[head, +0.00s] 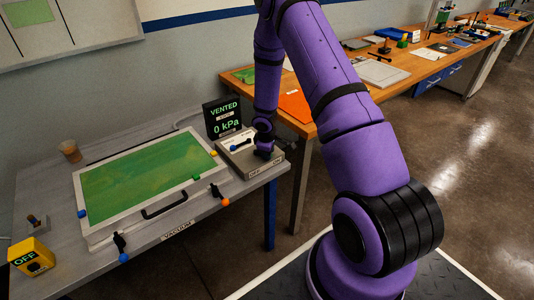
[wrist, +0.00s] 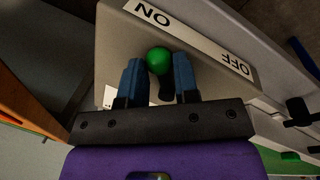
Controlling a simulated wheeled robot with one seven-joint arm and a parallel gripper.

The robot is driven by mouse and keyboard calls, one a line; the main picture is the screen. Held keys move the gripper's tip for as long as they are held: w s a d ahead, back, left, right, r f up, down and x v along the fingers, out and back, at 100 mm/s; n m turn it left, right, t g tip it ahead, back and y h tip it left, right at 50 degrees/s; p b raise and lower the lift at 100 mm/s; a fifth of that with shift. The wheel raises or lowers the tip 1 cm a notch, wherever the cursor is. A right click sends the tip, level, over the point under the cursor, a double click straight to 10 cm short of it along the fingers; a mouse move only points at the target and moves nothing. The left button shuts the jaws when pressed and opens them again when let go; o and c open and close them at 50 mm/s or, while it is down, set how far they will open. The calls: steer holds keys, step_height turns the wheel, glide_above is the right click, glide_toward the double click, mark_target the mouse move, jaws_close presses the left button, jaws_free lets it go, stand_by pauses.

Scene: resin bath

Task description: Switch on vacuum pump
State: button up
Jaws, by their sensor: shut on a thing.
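A grey box (head: 252,161) with a strip marked ON and OFF (wrist: 190,38) stands at the right end of the bench. My gripper (wrist: 158,82) is shut on a black lever with a green ball knob (wrist: 158,60) on this box. In the wrist view the blue fingers lie either side of the lever, and the knob shows beyond the fingertips, nearer ON than OFF. In the head view my gripper (head: 264,151) hides the lever. A display (head: 225,119) behind the box reads VENTED, 0 kPa. Neither view shows which unit is the vacuum pump.
A framed green panel (head: 145,178) with a black handle and coloured-knob clamps fills the bench marked VACUUM. A yellow box (head: 31,258) reading OFF sits at the front left. A brown cup (head: 70,151) stands behind. A wooden bench (head: 400,72) with several items runs right; the floor is clear.

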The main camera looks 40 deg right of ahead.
steer(key=o, duration=0.6)
steer(key=shift+r, duration=0.15)
steer(key=r, duration=0.3)
steer(key=a+r, duration=0.1)
steer(key=r, duration=0.3)
steer(key=s+r, duration=0.1)
steer(key=r, duration=0.2)
steer(key=shift+s+a+r, duration=0.1)
steer(key=shift+a+r, duration=0.1)
steer(key=shift+a, duration=0.1)
